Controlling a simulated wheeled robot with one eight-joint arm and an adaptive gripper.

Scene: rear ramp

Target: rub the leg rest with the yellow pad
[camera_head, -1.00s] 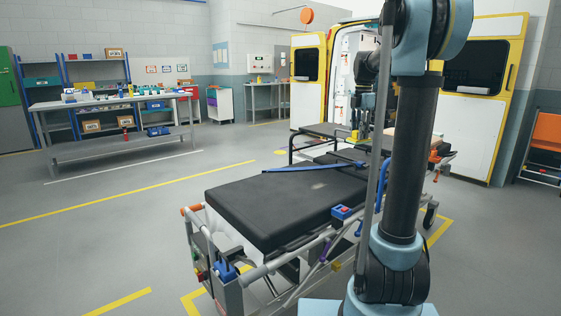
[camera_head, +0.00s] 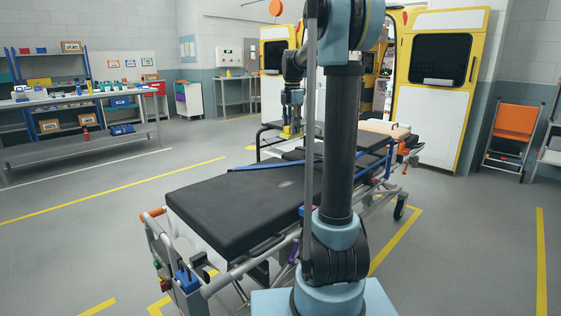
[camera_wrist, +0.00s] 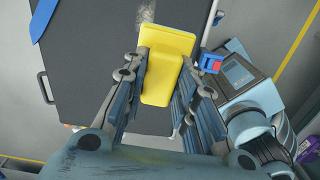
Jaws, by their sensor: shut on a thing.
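My gripper (camera_wrist: 162,78) is shut on the yellow pad (camera_wrist: 166,40). The wrist view shows the pad between the fingers, above a flat black padded panel (camera_wrist: 75,60) with pale grey smudges; I take this for the leg rest. I cannot tell whether the pad touches it. In the head view the pad is a small yellow patch (camera_head: 287,132) below my gripper, in line with the far part of the stretcher. The stretcher's near black mattress (camera_head: 220,205) has a pale smudge. Which section is the leg rest is unclear there, and my arm hides part of the stretcher.
A blue strap (camera_head: 255,167) lies across the mattress. A blue-and-red clip (camera_wrist: 210,62) sits beside the panel in the wrist view. The ambulance (camera_head: 430,95) stands behind, a workbench (camera_head: 80,140) at left, an orange folding chair (camera_head: 515,122) at right. Floor left of the stretcher is clear.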

